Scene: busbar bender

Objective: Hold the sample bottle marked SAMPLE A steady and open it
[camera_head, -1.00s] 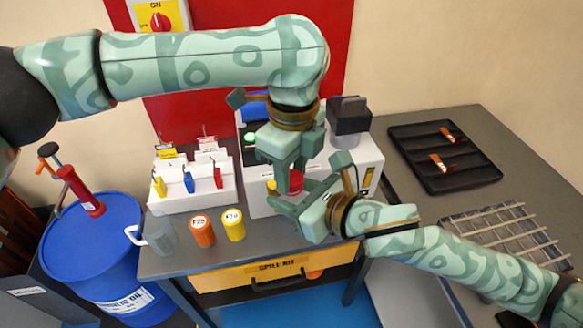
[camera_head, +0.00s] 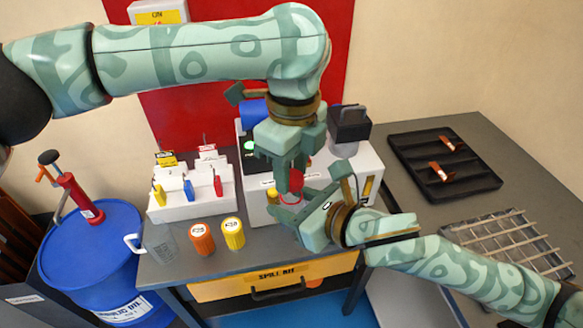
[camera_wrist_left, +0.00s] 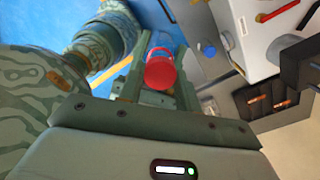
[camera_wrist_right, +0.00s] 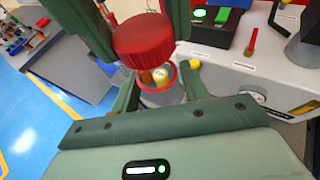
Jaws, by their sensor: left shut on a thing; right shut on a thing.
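The red cap (camera_head: 296,181) is between the fingers of my left gripper (camera_head: 290,176), which is shut on it from above. The cap also shows in the left wrist view (camera_wrist_left: 159,73) and the right wrist view (camera_wrist_right: 144,38). Just below it is the sample bottle (camera_wrist_right: 163,95), a clear body with a thin red ring at its top. The cap looks lifted clear of that ring, with a small gap. My right gripper (camera_head: 308,194) is shut on the bottle body from the right. The body is mostly hidden by the fingers, and no SAMPLE A marking is readable.
A white machine (camera_head: 350,185) stands close behind both grippers. Orange (camera_head: 201,239) and yellow (camera_head: 232,234) jars, a clear jug (camera_head: 160,243) and a white lockout rack (camera_head: 192,190) stand to the left. A black tray (camera_head: 440,165) and a metal grid (camera_head: 505,240) lie right.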

